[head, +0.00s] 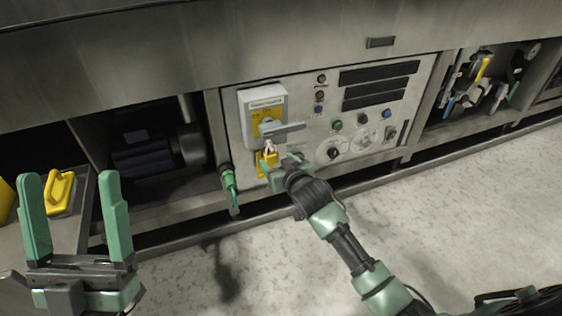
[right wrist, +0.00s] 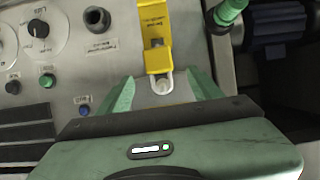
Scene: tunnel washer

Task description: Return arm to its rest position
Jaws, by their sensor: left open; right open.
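My right gripper (head: 274,167) is at the control panel (head: 305,100), just below the grey switch box (head: 264,112) with its lever handle (head: 283,131). A yellow tag or lock piece (head: 262,162) hangs there. In the right wrist view my right gripper (right wrist: 162,84) is open, its green fingers on either side of the lower end of the yellow piece (right wrist: 156,50) and a pale loop (right wrist: 162,86). I cannot tell whether the fingers touch it. My left gripper (head: 72,182) is open and empty at the lower left, its fingers pointing up.
A green-handled valve or cable fitting (head: 228,180) hangs left of the panel. A yellow handled tool (head: 60,190) lies on a grey surface behind my left gripper. Knobs and buttons (head: 336,126) sit right of my right gripper. The speckled floor (head: 440,215) at right is clear.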

